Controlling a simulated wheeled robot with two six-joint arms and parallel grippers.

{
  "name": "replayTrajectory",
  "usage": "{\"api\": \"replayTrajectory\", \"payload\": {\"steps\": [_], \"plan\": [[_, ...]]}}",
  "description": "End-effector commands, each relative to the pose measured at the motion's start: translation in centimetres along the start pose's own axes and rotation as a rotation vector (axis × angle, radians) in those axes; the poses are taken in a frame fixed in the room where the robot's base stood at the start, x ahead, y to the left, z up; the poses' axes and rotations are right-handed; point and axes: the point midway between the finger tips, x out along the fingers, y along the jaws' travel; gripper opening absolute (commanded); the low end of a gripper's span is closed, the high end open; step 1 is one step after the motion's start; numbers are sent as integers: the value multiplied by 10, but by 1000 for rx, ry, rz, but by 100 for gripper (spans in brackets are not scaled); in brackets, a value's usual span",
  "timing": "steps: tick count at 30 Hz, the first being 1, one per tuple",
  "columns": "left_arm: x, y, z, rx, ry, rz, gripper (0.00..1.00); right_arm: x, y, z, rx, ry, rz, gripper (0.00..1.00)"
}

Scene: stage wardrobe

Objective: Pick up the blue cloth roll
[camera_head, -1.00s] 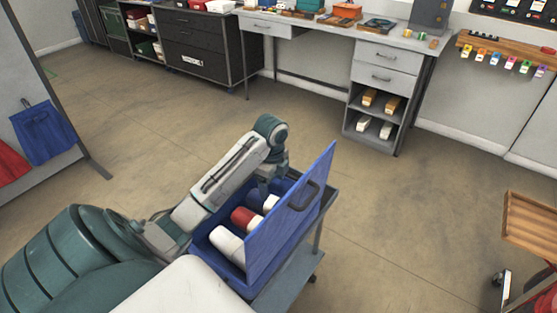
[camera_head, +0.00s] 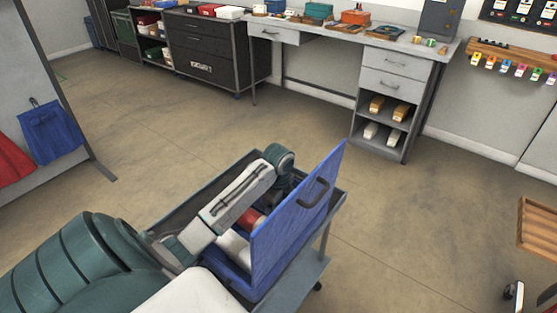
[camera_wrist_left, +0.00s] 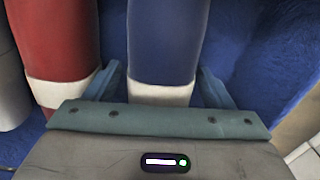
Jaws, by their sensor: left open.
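The blue cloth roll (camera_wrist_left: 167,42) lies in a blue case, with a pale band near its end in the left wrist view. In the head view my arm and the raised lid hide it. My left gripper (camera_wrist_left: 161,84) is open, one finger on each side of the blue roll near the pale band. In the head view the gripper (camera_head: 273,196) is down inside the case. A red roll (camera_wrist_left: 58,38) lies just left of the blue one, beside the left finger. It also shows in the head view (camera_head: 250,217). My right gripper is out of view.
The case's blue lid (camera_head: 297,215) stands upright on the right of the arm. The case sits on a grey cart (camera_head: 293,278). A white roll (camera_head: 234,246) lies at its near end. Open floor surrounds the cart; a desk (camera_head: 350,48) stands behind.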

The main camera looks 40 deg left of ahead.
Motion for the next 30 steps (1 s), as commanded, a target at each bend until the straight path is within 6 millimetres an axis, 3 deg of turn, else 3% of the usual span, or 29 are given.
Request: {"api": "replayTrajectory", "payload": {"steps": [6,14,23,30], "plan": [[1,0,0,0,0,-1,76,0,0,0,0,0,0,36],[1,0,0,0,0,-1,27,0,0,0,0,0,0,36],[-1,0,0,0,0,-2,26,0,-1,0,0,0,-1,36],[-20,-1,0,1,-1,-5,26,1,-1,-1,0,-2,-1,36]]}}
